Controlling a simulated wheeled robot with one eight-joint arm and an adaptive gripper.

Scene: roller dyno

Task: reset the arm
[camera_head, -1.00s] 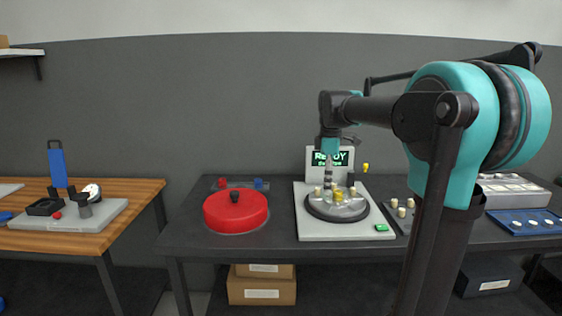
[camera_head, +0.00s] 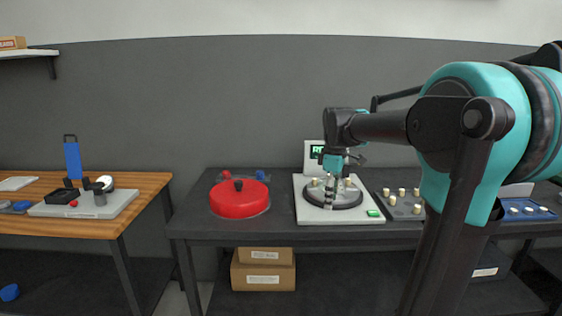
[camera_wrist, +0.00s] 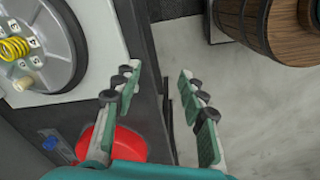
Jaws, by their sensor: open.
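My gripper (camera_head: 333,189) hangs in front of the white machine (camera_head: 378,206) with the round dark platter, at the end of my teal and black arm. In the wrist view my gripper (camera_wrist: 155,95) has its two fingers spread wide, with nothing between them. Below it in that view are the dark table edge and the grey floor. The platter (camera_wrist: 68,60) shows at the upper left of the wrist view, with a yellow spring (camera_wrist: 14,48) and a small cream peg on it. My arm and gripper hide part of the machine and its display in the head view.
A red round lid (camera_head: 240,200) with a black knob sits on the dark table left of the machine. A tray of cream pegs (camera_head: 403,206) is right of it. A wooden barrel (camera_wrist: 270,28) shows at the upper right of the wrist view. Cardboard boxes (camera_head: 263,276) stand under the table.

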